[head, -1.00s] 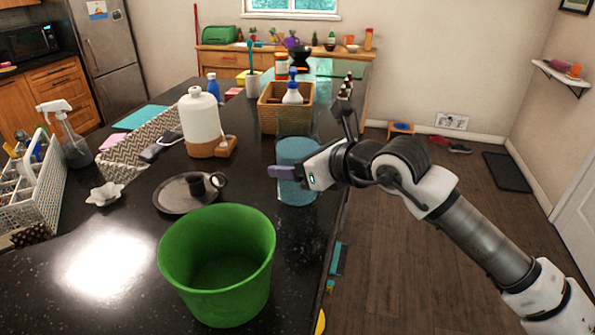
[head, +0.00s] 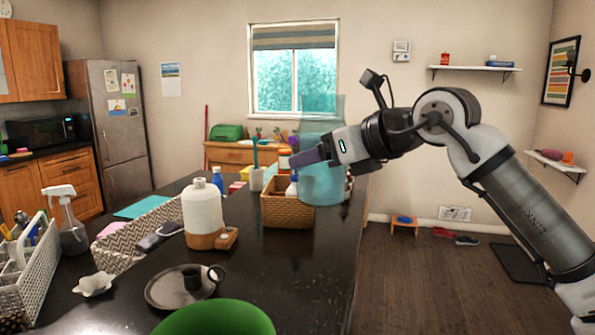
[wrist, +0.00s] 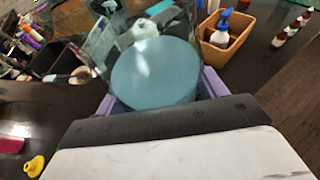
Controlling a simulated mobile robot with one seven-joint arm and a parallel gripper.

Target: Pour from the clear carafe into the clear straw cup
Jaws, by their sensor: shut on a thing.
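The clear carafe (head: 322,188) is a tall see-through cylinder with blue liquid in its lower part. My gripper (head: 308,157) is shut around its side, with one purple finger showing across it in the head view. In the wrist view the round blue surface of the liquid in the carafe (wrist: 155,75) lies between the purple fingers of my gripper (wrist: 160,90). I cannot pick out the clear straw cup in either view.
A white caddy (head: 38,270) and spray bottle (head: 66,222) are left.

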